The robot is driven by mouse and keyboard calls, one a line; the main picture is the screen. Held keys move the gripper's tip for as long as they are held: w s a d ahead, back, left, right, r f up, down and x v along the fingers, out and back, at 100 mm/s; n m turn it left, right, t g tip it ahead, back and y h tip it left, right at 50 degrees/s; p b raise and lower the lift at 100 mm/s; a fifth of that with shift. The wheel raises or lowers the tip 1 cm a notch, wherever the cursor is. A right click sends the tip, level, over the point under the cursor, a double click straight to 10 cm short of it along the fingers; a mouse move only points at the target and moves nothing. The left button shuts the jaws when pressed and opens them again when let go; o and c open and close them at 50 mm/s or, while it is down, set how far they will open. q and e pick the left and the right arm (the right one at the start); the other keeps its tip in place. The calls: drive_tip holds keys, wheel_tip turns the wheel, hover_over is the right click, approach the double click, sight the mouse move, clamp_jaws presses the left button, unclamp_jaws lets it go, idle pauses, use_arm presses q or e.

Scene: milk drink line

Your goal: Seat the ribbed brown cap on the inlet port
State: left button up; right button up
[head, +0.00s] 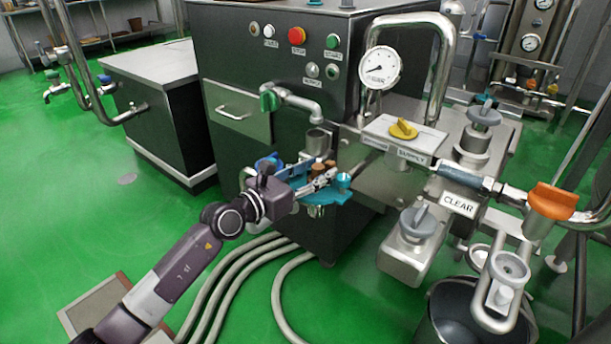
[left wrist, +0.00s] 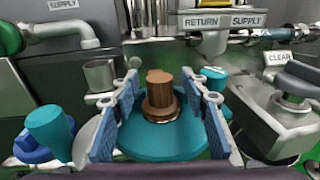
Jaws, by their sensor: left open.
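The ribbed brown cap (left wrist: 160,97) stands upright on a round teal tray (left wrist: 150,148) in the left wrist view. My left gripper (left wrist: 158,100) is open, with a blue-padded finger on each side of the cap. I cannot tell for sure which fitting is the inlet port; an open-topped steel fitting (head: 510,266) is at the lower right. My right gripper is not in view.
A steel cup (left wrist: 100,75) and a teal cap (left wrist: 50,128) stand left of the fingers. The machine cabinet rises behind the tray. A grey-handled valve (head: 418,222), the CLEAR sign (head: 458,205) and a dark bucket (head: 450,318) are to the right. Hoses (head: 235,280) lie below.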

use_arm(q)
drive_tip(key=v, duration=1.1)
drive_tip(key=shift+s+a, duration=0.25)
drive_tip(key=shift+a, duration=0.05)
